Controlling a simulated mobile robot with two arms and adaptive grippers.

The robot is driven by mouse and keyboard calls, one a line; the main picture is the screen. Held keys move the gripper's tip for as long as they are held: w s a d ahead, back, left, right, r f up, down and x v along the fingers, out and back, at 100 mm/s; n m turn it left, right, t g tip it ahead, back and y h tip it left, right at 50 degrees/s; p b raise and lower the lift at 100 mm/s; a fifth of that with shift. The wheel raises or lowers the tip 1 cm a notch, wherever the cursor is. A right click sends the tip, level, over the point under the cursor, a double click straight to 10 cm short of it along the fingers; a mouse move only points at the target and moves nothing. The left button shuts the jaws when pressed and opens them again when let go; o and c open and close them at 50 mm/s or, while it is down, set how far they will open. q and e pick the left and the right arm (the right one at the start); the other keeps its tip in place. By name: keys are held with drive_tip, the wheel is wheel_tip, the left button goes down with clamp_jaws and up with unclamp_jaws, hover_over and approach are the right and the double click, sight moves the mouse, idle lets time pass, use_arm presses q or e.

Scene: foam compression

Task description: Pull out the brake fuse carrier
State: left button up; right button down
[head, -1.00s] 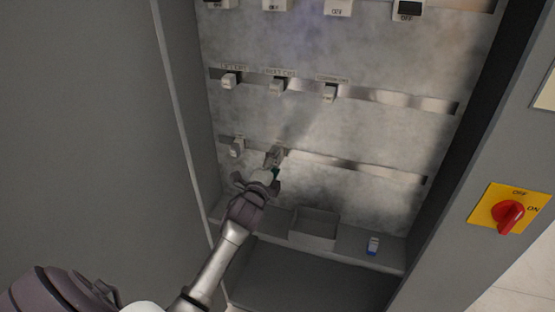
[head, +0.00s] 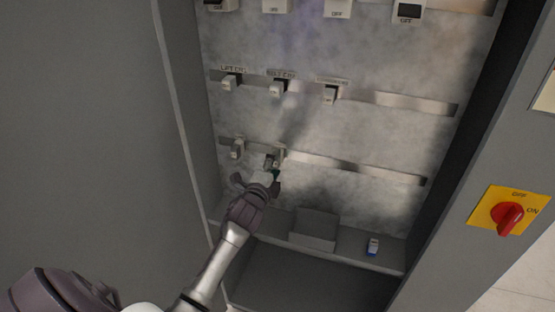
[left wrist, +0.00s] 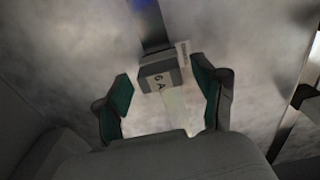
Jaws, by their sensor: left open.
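A small grey fuse carrier (head: 278,154) sits on the lower rail, the right one of two there. Its label is too small to read in the head view. In the left wrist view a grey block marked "6 A" (left wrist: 160,78) sits on the rail, beside a small label strip (left wrist: 183,54) that I cannot read. My left gripper (head: 260,177) is just in front of and below this carrier. It is open; its green-padded fingers (left wrist: 163,100) stand apart on either side of the block, with gaps visible. My right gripper is not in view.
Another carrier (head: 237,149) sits close by to the left on the lower rail. Several carriers line the upper rail (head: 415,102). A grey open tray (head: 315,228) and a small blue-and-white item (head: 373,246) are on the ledge. A red switch (head: 509,217) is on the right frame.

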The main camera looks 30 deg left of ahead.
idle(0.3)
use_arm(q)
drive_tip(key=shift+c, duration=0.4)
clamp_jaws()
drive_tip(key=shift+s+d+p, duration=0.1)
drive_tip(key=shift+s+p, duration=0.25)
drive_tip(key=shift+p+v, duration=0.9)
drive_tip(key=shift+v, duration=1.7)
